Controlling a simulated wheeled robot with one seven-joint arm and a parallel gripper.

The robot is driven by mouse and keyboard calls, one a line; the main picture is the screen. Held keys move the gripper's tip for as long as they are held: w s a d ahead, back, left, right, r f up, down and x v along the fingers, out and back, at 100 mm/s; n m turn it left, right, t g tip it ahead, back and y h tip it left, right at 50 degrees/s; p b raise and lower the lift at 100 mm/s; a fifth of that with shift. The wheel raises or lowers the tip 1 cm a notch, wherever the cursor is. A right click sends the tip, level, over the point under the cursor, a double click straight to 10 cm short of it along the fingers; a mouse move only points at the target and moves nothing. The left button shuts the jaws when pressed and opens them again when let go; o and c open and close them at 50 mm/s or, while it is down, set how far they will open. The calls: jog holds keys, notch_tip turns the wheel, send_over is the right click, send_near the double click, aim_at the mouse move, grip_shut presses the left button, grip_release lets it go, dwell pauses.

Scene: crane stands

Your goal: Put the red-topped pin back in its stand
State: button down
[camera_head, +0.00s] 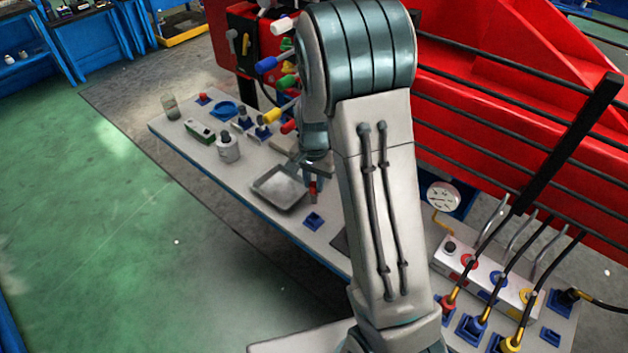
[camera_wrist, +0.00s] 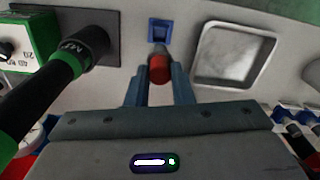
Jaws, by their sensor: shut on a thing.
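The red-topped pin (camera_head: 313,187) is held between the fingers of my gripper (camera_head: 316,177), with its grey lower end pointing down over the table. In the wrist view the red top (camera_wrist: 159,68) shows between the two fingertips of my gripper (camera_wrist: 159,84). A small square blue stand (camera_head: 313,221) lies on the table, in front of the pin in the head view. It also shows in the wrist view (camera_wrist: 159,30), just beyond the pin. The pin appears apart from the stand; its exact height is unclear.
A shallow grey tray (camera_head: 258,187) lies left of the pin. A white bottle (camera_head: 228,150) and a green-and-white box (camera_head: 199,131) stand farther left. In the wrist view, a black green-banded handle (camera_wrist: 85,48) is left of the stand. Hoses and a button box (camera_head: 487,275) occupy the right.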

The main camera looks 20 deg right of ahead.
aim_at(313, 192)
jog(key=shift+f+b, duration=2.15)
jog(key=shift+f, duration=0.75)
jog(key=shift+f+b, duration=1.3)
jog(key=shift+f, duration=0.4)
jog(key=c, duration=1.2)
grip_release()
jog(key=shift+r+p, duration=1.9)
jog(key=shift+r, duration=0.6)
